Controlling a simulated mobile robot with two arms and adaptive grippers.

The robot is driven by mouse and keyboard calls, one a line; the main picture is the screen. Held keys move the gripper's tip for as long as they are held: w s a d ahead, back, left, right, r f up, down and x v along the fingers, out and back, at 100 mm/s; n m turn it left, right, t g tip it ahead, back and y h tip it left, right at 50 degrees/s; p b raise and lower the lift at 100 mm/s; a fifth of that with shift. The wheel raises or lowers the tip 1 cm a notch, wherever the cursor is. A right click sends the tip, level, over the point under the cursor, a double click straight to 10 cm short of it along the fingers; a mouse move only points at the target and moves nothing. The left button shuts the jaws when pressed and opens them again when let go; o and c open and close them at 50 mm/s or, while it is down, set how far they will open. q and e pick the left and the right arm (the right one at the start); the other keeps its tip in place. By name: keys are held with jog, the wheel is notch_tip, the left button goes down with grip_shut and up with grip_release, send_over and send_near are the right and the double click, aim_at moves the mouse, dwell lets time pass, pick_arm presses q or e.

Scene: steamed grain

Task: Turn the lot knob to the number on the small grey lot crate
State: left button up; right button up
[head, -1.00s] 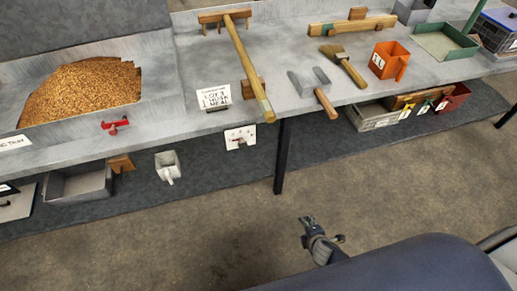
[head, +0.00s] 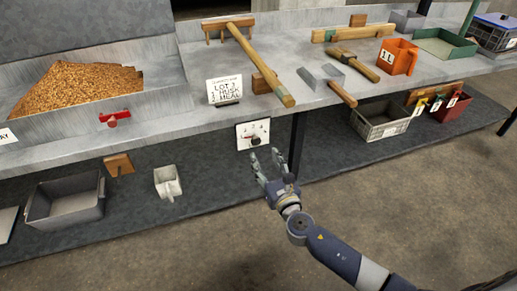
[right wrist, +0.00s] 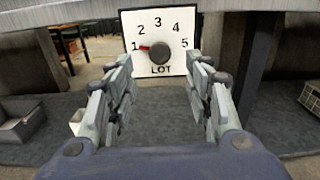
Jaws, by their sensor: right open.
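The lot knob (right wrist: 159,53) is a dark round knob on a white plate marked 1 to 5 and LOT. Its red pointer is at 1. In the head view the plate (head: 243,130) hangs below the counter's front edge. My right gripper (head: 266,158) is open and empty, in front of and slightly below the plate. In the right wrist view its fingers (right wrist: 159,66) frame the knob, apart from it. A grey slatted crate (head: 385,131) sits under the counter at right; I cannot tell whether it is the lot crate, and no number on it is readable. My left gripper is not in view.
A card (head: 224,90) on the counter reads LOT 3, 1 HUSK, 2 MEAL. A table leg (head: 297,145) stands just right of the plate. Numbered tags hang by a red bin (head: 452,110). A grey bin (head: 66,207) and a white scoop (head: 167,182) lie below left.

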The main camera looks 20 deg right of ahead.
aim_at(257, 143)
jog(key=w, duration=0.6)
jog(key=shift+a+f+b, duration=0.1)
jog(key=shift+a+b, duration=0.05)
jog(key=shift+b, duration=0.25)
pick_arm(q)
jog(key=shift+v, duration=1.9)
pick_arm(e)
jog(key=shift+w, duration=0.55)
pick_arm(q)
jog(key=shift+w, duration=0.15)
pick_arm(e)
jog(key=c, duration=1)
